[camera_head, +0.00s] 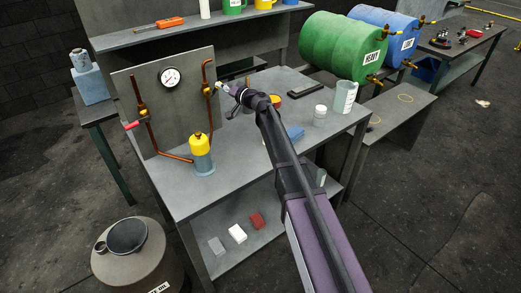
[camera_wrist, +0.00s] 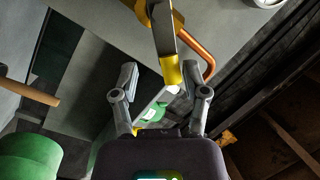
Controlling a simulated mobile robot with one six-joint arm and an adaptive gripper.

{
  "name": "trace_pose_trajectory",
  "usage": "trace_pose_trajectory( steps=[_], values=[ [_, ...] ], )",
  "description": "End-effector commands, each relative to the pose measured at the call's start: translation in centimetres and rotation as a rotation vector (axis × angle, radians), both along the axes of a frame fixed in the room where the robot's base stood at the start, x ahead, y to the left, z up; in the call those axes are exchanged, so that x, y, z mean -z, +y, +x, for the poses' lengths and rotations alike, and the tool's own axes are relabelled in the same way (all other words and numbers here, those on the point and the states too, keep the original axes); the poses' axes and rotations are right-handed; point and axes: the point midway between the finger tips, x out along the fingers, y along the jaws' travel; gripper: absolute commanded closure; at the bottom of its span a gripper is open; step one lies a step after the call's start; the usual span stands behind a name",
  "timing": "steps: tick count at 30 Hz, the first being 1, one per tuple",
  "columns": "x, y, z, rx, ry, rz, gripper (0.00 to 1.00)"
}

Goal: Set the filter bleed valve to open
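A grey upright panel (camera_head: 176,114) carries a round gauge (camera_head: 169,77), copper pipes and two valves. The right valve (camera_head: 207,89) is brass-yellow on the right copper pipe. The left valve (camera_head: 142,112) has a red handle (camera_head: 131,125) sticking out to the left. A yellow-topped filter canister (camera_head: 202,145) stands in front of the panel. My gripper (camera_head: 227,88) is just right of the right valve. In the wrist view my gripper (camera_wrist: 160,68) has its fingers spread. A grey lever with a yellow end (camera_wrist: 171,70) reaches between the fingertips; I see no clear contact.
The bench (camera_head: 240,150) also holds a white jar (camera_head: 320,115), a grey cup (camera_head: 345,97) and a blue flat item (camera_head: 295,133), right of my arm. A shelf (camera_head: 130,41) runs behind the panel. A green drum (camera_head: 343,46) lies at the back right.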

Motion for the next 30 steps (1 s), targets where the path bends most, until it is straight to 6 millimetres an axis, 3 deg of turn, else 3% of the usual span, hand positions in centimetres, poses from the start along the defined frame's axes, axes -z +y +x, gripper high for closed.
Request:
trace_pose_trajectory(
  steps=[24, 30],
  values=[
    [-0.1, -8.6, -7.4, 0.0, -0.003, -0.004, 0.42],
    [0.8, -9.3, -9.0, -0.028, 0.039, -0.022, 0.42]
  ],
)
